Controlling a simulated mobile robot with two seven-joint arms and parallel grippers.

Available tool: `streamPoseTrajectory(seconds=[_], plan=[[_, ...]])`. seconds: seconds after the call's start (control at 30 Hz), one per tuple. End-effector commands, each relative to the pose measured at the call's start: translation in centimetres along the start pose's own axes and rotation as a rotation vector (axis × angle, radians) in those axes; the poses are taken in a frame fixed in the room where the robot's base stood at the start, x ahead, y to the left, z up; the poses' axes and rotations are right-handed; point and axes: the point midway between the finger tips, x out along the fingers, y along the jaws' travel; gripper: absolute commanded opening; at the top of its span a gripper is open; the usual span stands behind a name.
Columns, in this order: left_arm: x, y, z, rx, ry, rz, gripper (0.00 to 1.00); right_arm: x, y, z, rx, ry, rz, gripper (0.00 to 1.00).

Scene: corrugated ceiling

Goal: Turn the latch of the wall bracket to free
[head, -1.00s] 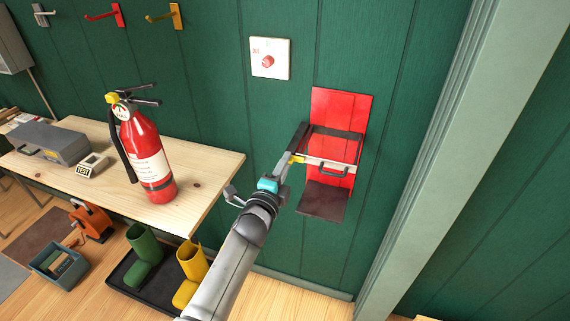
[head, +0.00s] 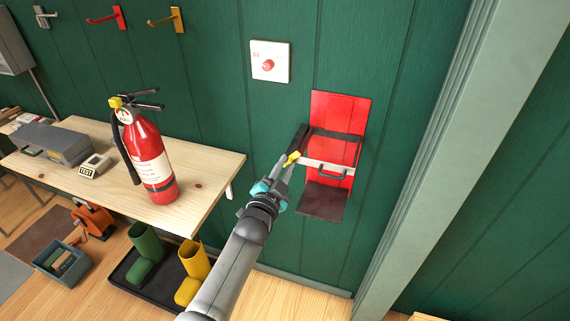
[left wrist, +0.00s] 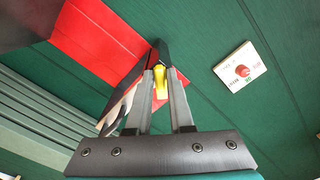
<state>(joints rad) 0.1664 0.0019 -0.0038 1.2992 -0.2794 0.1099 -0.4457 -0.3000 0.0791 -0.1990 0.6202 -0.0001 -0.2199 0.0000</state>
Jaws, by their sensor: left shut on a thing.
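The wall bracket is a red back plate (head: 340,108) on the green wall, with a dark band, a pale strap with a dark handle (head: 331,175) and a dark shelf (head: 323,202) below. Its yellow latch (head: 293,158) sits at the left end of the strap. My left gripper (head: 288,164) is shut on this latch. In the left wrist view, the latch (left wrist: 161,88) shows between the two converging fingers, and the red plate (left wrist: 95,45) lies to the left. The fingers partly hide the latch. My right gripper is in neither view.
A red fire extinguisher (head: 150,155) stands on the wooden bench (head: 205,170) to the left. Boots (head: 193,265) stand on a tray under the bench. A pale green post (head: 425,150) is at right.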

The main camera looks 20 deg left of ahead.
Motion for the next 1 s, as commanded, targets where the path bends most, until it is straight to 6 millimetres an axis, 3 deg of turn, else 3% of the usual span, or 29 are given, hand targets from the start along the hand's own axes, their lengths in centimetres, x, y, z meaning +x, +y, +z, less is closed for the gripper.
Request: streamPoseTrajectory(seconds=[0.5,1.0], plan=[[0.0,0.0,0.0,-0.473,-0.002,0.002,0.0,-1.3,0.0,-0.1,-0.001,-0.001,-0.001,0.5],[0.0,0.0,0.0,-0.718,-0.001,0.001,0.0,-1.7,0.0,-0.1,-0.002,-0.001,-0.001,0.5]])
